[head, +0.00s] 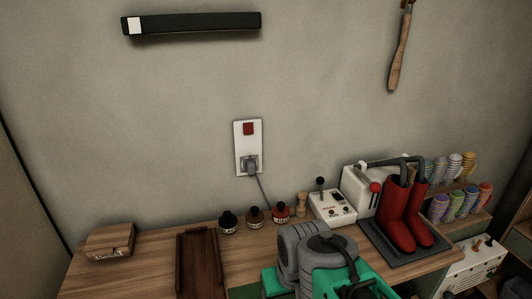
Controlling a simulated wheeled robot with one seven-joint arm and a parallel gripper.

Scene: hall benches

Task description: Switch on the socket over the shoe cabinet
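The socket (240,148) is a tall white plate on the grey wall, above the wooden top of the cabinet. A red switch (248,128) sits in its upper part; I cannot tell from here which way it is set. A grey plug (250,167) is in the lower part, and its cable hangs down to the right toward the top. Grey and green parts that look like my own arm show at the bottom centre, below and to the right of the socket. My gripper's fingers do not show.
The wooden top (150,270) carries a wooden box (110,241), a dark tray (199,262), small bottles (255,217), a white device (333,208) and red boots (393,215) on a dark mat. Spools stand at right. A black bar (195,24) hangs above; the wall around the socket is clear.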

